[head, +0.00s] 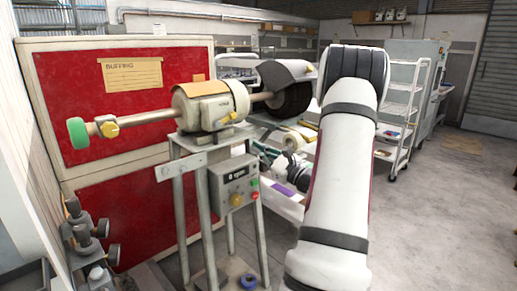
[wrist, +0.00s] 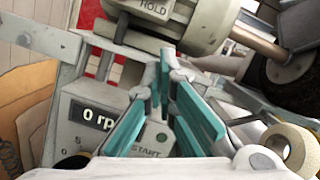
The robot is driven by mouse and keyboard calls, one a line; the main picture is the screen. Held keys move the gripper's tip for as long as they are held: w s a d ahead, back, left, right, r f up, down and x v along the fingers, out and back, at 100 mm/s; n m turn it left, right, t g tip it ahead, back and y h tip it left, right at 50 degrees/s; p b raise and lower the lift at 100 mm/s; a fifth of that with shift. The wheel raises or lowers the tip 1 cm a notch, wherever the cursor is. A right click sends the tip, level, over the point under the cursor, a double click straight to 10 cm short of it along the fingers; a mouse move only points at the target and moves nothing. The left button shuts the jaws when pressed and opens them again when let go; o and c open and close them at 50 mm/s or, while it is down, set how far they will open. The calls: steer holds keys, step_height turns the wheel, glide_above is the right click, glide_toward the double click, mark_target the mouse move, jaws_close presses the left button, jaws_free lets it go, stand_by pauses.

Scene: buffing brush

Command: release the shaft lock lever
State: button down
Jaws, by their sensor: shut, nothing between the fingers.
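The buffing motor (head: 212,106) is cream, with a shaft out of both sides. In the wrist view its housing (wrist: 185,22) fills the top and carries a label reading HOLD. I cannot pick out the shaft lock lever for certain; a flat grey bar with a hole (head: 180,165) sticks out below the motor, and it also shows in the wrist view (wrist: 38,36). My gripper (wrist: 168,66) is shut and empty, its teal-padded fingers pointing toward the housing's underside. I cannot tell whether the tips touch it. The fingers partly cover the control box below.
A dark buffing wheel (head: 290,97) is on the right shaft. A tan roll (wrist: 289,147) lies at lower right. A red cabinet (head: 110,85) stands behind; open floor is at right.

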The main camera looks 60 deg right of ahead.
mark_target(224, 105)
steer(key=x, duration=0.7)
steer(key=shift+a, duration=0.1)
steer(key=shift+w+a+r+p, duration=0.1)
steer(key=shift+a+r+p, duration=0.15)
steer(key=shift+r, duration=0.7)
steer(key=shift+w+a+r+p, duration=0.1)
steer(key=shift+a+r, duration=0.25)
steer(key=shift+r, duration=0.6)
steer(key=shift+d+r+n+y+b, duration=0.15)
steer(key=shift+r+n+y+b, duration=0.3)
steer(key=shift+n+b, duration=0.55)
steer(key=r+n+b, duration=0.1)
steer(key=n+b, duration=0.2)
steer(key=r+n+g+y+b, duration=0.1)
steer(key=r+n+b, duration=0.1)
steer(key=n+b, duration=0.1)
steer(key=a+r+n+y+b, duration=0.1)
steer(key=r+n+b, duration=0.1)
steer(key=n+b, duration=0.2)
steer(key=shift+w+a+r+n+g, duration=0.1)
steer(key=shift+n+g, duration=0.3)
steer(key=shift+n, duration=0.1)
steer(key=shift+w+a+r+n+g+b, duration=0.15)
steer(key=shift+a+r+n+b, duration=0.15)
steer(key=shift+n+b, duration=0.5)
steer(key=shift+s+a+r+n+g+b, duration=0.2)
steer(key=shift+r+n+b, duration=0.25)
steer(key=shift+n+b, duration=0.35)
steer(key=shift+a, duration=0.1)
